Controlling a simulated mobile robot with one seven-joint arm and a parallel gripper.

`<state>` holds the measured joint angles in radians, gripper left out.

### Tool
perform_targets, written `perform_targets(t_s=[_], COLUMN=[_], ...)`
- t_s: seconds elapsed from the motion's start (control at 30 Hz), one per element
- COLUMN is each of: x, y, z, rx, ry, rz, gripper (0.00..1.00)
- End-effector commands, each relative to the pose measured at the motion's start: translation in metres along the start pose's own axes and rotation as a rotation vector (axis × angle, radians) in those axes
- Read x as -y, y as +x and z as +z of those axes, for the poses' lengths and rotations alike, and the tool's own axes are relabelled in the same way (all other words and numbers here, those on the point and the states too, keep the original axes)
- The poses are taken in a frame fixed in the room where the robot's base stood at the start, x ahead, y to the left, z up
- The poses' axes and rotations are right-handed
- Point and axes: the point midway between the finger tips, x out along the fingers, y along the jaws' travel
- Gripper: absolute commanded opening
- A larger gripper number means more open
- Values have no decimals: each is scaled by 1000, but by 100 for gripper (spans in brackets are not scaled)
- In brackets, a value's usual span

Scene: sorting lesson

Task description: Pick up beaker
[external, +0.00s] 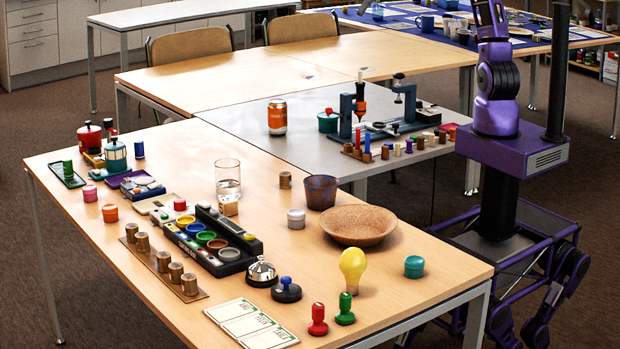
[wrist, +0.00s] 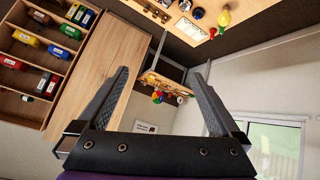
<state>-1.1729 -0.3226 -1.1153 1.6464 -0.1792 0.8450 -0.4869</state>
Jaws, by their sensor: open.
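A clear glass beaker (external: 228,182) stands upright on the near wooden table, left of centre in the external view, with what looks like clear liquid low in it. A small tan block stands just in front of its base. My gripper (wrist: 160,82) is open and empty in the wrist view, its two dark fingers spread wide. The beaker cannot be made out in the wrist view. In the external view my purple arm rises at the right, beyond the table's edge, and its end is cut off at the top. My gripper is far from the beaker.
A dark cup (external: 321,192), a woven bowl (external: 358,226) and a yellow bulb (external: 353,268) stand between the beaker and my side. Paint pots in a black tray (external: 190,244) lie in front of it. An orange can (external: 277,116) stands behind. A shelf (wrist: 42,62) of coloured binders shows at left.

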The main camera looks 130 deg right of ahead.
Motion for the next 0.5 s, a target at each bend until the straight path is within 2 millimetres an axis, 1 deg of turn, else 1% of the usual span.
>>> perform_targets(t_s=[0.03,0.27,0.37,0.5], x=[-2,-17,-21,-23], y=[3,4,2,-5], z=[-8,-37,-50,-74], rx=[-6,-28,-40,-61], ry=[-24,-109,-143,-183], rz=[15,81,113,170], gripper=[100,100,100,100])
